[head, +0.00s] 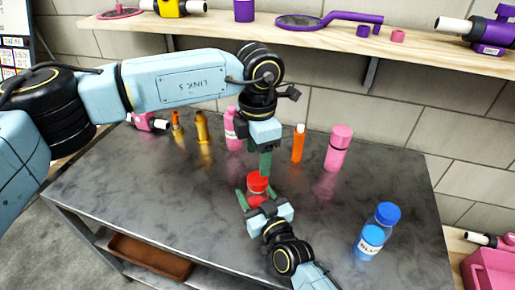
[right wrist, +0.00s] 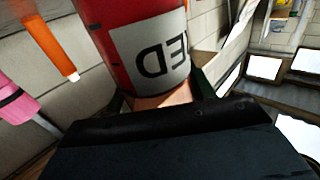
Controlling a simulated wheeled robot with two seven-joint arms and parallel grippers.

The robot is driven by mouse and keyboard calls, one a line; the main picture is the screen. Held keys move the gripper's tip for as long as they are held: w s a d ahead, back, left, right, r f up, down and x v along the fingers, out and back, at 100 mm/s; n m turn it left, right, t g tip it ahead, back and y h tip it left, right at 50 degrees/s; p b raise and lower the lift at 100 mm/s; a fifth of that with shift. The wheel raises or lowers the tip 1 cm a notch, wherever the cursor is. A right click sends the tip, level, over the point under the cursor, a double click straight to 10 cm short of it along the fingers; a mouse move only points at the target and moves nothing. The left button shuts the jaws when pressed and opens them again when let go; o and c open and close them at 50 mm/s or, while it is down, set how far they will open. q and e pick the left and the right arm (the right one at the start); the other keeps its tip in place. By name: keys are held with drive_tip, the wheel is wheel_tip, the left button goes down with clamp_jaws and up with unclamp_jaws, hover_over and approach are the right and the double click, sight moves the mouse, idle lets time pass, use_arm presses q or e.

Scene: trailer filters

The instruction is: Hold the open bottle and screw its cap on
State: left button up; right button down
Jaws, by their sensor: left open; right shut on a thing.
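The red bottle (head: 257,186) stands upright near the middle of the metal table. My right gripper (head: 256,197) is shut around it from the front. In the right wrist view the bottle (right wrist: 130,35) fills the upper middle, with a white label. My left gripper (head: 265,168) points down just above and slightly right of the bottle's top, with its jaws open. A round red top shows under the left fingers. I cannot tell whether it is a separate cap or how it is seated.
A blue bottle (head: 372,240) stands at the right front. A pink bottle (head: 338,150), an orange bottle (head: 298,144), another pink bottle (head: 233,130) and golden bottles (head: 203,128) stand behind. A wooden shelf (head: 340,42) runs along the wall. The table's left front is clear.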

sight(257, 178)
use_arm(q)
drive_tip(key=n, duration=0.7)
drive_tip(key=shift+r+n, duration=0.25)
drive_tip(key=shift+n, duration=0.05)
drive_tip(key=n, duration=0.7)
drive_tip(key=shift+r, duration=0.2)
drive_tip(key=shift+f, duration=0.1)
drive_tip(key=shift+f, duration=3.95)
drive_tip(key=shift+c, duration=0.3)
